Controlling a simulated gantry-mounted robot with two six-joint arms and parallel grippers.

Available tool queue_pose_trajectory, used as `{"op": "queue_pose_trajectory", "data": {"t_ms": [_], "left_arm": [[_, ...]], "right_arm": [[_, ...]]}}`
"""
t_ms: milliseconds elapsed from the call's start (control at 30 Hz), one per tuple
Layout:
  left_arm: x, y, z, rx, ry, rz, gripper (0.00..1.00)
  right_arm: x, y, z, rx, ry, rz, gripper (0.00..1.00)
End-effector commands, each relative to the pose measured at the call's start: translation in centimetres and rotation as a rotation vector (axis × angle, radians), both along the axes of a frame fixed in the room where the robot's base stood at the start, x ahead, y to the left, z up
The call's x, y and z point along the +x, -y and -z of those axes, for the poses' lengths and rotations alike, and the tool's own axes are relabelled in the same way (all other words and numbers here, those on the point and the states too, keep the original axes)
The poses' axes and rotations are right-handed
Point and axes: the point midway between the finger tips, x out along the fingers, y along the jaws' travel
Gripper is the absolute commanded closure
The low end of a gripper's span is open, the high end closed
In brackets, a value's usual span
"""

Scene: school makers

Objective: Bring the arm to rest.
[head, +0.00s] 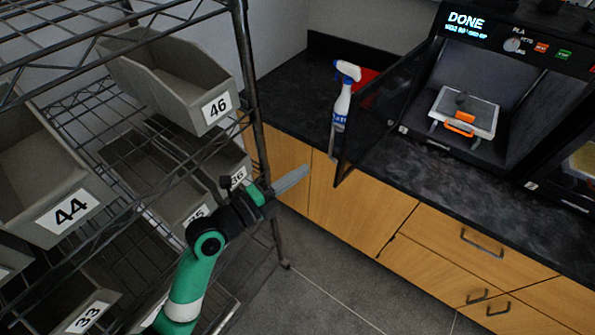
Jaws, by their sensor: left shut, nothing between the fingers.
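My left arm, green and white, comes in from the bottom left in the head view. Its gripper (291,180) is shut, and its grey fingers point to the right and slightly up. It holds nothing. It is in front of the wooden cabinet doors, just right of the wire shelf's post. My right gripper is not in view.
A wire shelf (250,100) with grey bins, such as bin 46 (180,85) and bin 44 (30,170), fills the left. A black counter (400,170) holds a spray bottle (343,95) and a 3D printer (520,70) with its dark door (375,120) open. Grey floor is clear below.

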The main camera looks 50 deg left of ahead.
Motion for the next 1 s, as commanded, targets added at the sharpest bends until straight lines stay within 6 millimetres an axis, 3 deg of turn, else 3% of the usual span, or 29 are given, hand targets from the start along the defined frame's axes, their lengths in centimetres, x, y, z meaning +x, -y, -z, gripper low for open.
{"op": "queue_pose_trajectory", "data": {"t_ms": [467, 567, 667, 800, 900, 1000], "left_arm": [[-0.1, 0.6, -0.3, 0.000, 0.002, 0.012, 1.00], [1.0, 2.1, -3.1, 0.018, 0.047, 0.053, 1.00], [2.5, 4.8, -9.1, 0.057, 0.152, 0.116, 1.00], [3.3, 9.3, -20.8, 0.105, 0.358, 0.181, 1.00], [2.2, 12.0, -29.2, -0.017, 0.496, 0.235, 1.00], [-0.5, 14.0, -37.5, -0.263, 0.623, 0.318, 1.00]], "right_arm": [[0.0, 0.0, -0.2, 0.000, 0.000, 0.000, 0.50], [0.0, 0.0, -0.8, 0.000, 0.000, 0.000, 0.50], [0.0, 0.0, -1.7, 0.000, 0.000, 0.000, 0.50], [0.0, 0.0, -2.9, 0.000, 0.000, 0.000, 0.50], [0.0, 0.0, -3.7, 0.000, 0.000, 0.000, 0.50], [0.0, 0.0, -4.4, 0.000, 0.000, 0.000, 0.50]]}}
